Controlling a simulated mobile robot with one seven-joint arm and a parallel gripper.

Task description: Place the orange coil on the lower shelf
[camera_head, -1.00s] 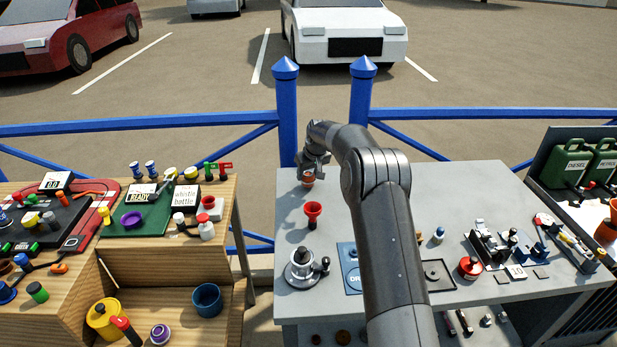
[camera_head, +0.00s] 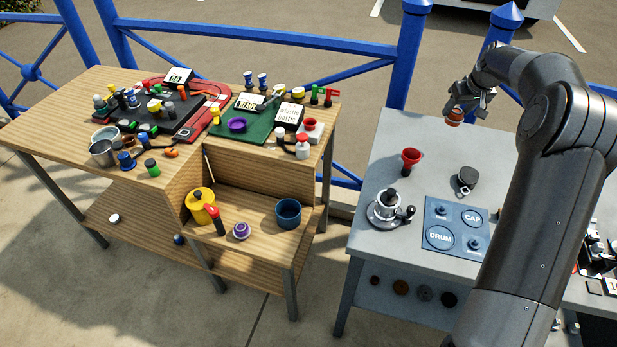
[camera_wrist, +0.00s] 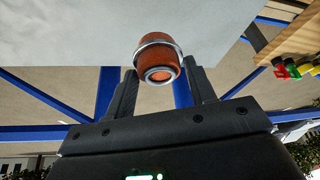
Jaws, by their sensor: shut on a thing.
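My gripper (camera_head: 464,108) is shut on the orange coil (camera_head: 454,118), a small orange-brown round piece with a silvery metal band. In the wrist view the coil (camera_wrist: 159,57) sits between the two black fingertips (camera_wrist: 161,76). It is held above the far part of the grey table (camera_head: 440,150). The grey table's lower shelf (camera_head: 388,310) shows below its top, with several small dark and brown round pieces standing in a row. The right part of that shelf is hidden by my arm.
A red funnel-like cup (camera_head: 411,160), a metal device with a crank (camera_head: 385,210), a dark round piece (camera_head: 467,178) and a blue DRUM/CAP mat (camera_head: 455,230) occupy the grey tabletop. A crowded wooden bench (camera_head: 70,130) stands left, across a gap. A blue railing (camera_head: 330,40) runs behind.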

